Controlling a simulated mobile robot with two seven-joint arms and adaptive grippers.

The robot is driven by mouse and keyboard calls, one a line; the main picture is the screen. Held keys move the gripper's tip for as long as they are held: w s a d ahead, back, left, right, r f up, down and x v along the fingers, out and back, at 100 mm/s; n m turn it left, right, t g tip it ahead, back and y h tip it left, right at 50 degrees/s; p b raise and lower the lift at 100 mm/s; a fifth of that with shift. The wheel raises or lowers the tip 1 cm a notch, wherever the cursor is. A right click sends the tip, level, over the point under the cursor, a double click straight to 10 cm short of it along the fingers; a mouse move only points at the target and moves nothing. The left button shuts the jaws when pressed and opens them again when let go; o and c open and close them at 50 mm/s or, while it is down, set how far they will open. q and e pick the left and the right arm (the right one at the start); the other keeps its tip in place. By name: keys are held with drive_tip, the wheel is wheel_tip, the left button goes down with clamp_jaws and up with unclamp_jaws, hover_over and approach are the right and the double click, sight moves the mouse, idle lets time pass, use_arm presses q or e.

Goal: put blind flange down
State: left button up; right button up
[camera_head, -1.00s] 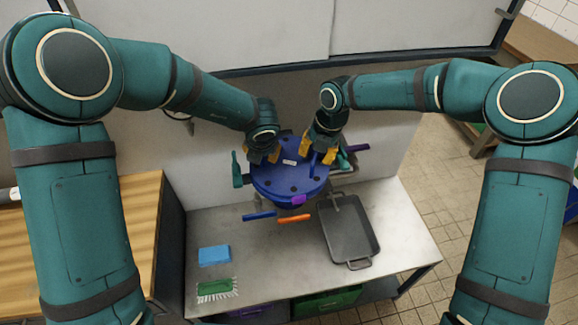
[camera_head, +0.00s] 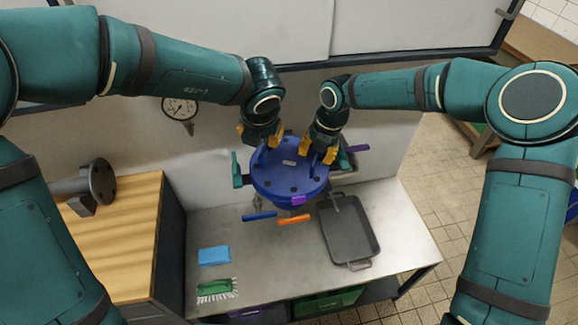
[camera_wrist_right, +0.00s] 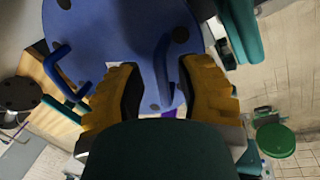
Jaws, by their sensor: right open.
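The blind flange (camera_head: 285,185) is a round blue disc with bolt holes, a small white label and raised handles. It sits level on top of a blue fitting above the metal bench, with several coloured parts around its rim. My right gripper (camera_head: 320,152) is open at the right side of the disc. In the right wrist view a blue handle (camera_wrist_right: 163,72) stands between its spread yellow fingers, with gaps on both sides. My left gripper (camera_head: 260,135) is open and empty just above the far left edge of the disc. The seat under the disc is mostly hidden.
The metal bench (camera_head: 225,220) holds a grey tray (camera_head: 350,228), a blue sponge (camera_head: 214,255) and a green brush (camera_head: 216,287). A wooden table (camera_head: 120,235) with a dark flanged pipe (camera_head: 98,182) stands at left. A gauge (camera_head: 180,107) hangs on the wall behind.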

wheel_tip(320, 180, up, 7)
drive_tip(key=d, duration=0.1)
drive_tip(key=shift+s+d, duration=0.15)
drive_tip(key=shift+s, duration=0.05)
idle(0.5)
